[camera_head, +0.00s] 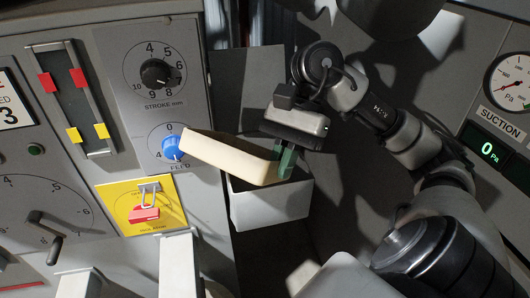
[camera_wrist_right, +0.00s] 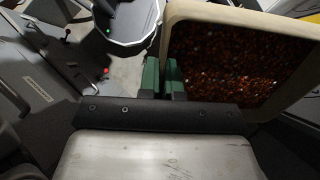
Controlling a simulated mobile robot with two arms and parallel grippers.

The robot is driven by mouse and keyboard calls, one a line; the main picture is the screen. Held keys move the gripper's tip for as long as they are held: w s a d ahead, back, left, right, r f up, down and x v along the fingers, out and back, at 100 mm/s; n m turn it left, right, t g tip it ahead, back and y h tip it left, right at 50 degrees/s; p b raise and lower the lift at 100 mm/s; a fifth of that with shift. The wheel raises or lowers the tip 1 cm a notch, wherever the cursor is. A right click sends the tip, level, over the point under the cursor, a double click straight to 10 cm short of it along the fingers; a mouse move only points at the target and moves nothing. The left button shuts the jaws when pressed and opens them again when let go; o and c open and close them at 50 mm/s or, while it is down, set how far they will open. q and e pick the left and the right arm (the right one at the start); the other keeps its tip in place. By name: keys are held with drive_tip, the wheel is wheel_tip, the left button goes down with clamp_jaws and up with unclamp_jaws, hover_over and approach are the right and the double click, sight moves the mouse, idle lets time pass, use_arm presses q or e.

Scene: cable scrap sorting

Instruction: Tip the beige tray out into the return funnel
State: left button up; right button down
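The beige tray (camera_head: 222,160) is held up in the air, seen from its side in the head view. In the right wrist view the tray (camera_wrist_right: 291,23) holds a bed of copper-brown granules. My right gripper (camera_head: 286,162) has its green fingers at the tray's right end, one on each side of the wall as far as I can see. The fingers (camera_wrist_right: 163,73) also show in the wrist view at the tray's near left rim. A light grey open box (camera_head: 268,208) is below the tray; I cannot tell whether it is the return funnel. My left gripper is out of view.
A grey control panel stands at the left with a black stroke knob (camera_head: 155,73), a blue feed knob (camera_head: 172,148) and a red padlock (camera_head: 144,213) on a yellow plate. The tray's left end is close to the blue knob. A suction gauge (camera_head: 511,78) is at the right.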

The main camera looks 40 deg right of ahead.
idle(0.3)
drive_tip(key=shift+d+f+y+b, duration=0.15)
drive_tip(key=shift+y+b, duration=0.15)
drive_tip(key=shift+b, duration=0.7)
drive_tip(key=shift+y, duration=0.3)
drive_tip(key=shift+w+d+f+g+b, duration=0.15)
drive_tip(key=shift+g+b, duration=0.15)
drive_tip(key=shift+b, duration=0.3)
drive_tip(key=shift+y+b, duration=0.35)
drive_tip(key=shift+y, duration=0.05)
drive_tip(key=shift+d, duration=0.1)
